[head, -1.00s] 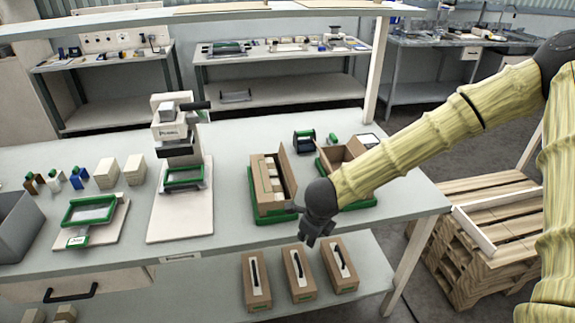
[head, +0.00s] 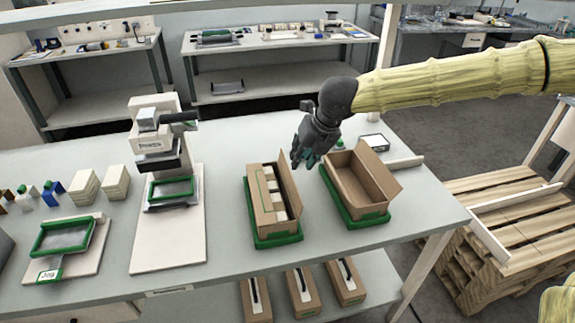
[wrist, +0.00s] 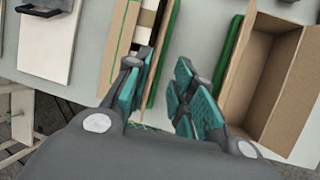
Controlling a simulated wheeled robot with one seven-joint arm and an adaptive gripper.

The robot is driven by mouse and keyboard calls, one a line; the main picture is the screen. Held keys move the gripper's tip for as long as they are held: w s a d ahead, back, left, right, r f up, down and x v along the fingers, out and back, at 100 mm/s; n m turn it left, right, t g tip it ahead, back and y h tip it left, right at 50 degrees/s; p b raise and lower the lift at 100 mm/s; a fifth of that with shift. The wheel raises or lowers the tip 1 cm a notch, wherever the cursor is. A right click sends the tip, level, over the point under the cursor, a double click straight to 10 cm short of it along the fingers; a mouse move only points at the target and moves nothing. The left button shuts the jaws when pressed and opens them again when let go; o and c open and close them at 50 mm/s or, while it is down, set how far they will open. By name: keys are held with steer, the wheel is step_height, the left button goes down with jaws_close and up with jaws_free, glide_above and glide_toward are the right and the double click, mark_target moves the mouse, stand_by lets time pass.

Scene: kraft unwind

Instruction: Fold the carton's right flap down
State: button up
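The filled brown carton (head: 262,217) sits in a green tray (head: 277,240) on the table, with pale items showing inside. Its right flap (head: 290,189) stands up along the right side. The carton also shows at the top of the wrist view (wrist: 120,45). My gripper (head: 306,156) is above the table, near the far end of that flap, between this carton and the empty one. In the wrist view my gripper (wrist: 165,95) has its teal-padded fingers apart, with nothing seen held between them. I cannot tell whether a finger touches the flap.
An empty open carton (head: 360,193) in another green tray (head: 368,223) stands close on the right. A press (head: 160,150) stands to the left. Several small cartons are on the shelf below. A small white-topped box (head: 374,142) lies behind. The front right tabletop is clear.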

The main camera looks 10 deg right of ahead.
mark_target(291, 175)
steer(key=shift+p+x, duration=0.85)
steer(key=shift+x, duration=4.4)
steer(key=shift+w+a, duration=0.1)
steer(key=shift+w, duration=0.05)
steer(key=shift+c, duration=0.4)
jaws_close()
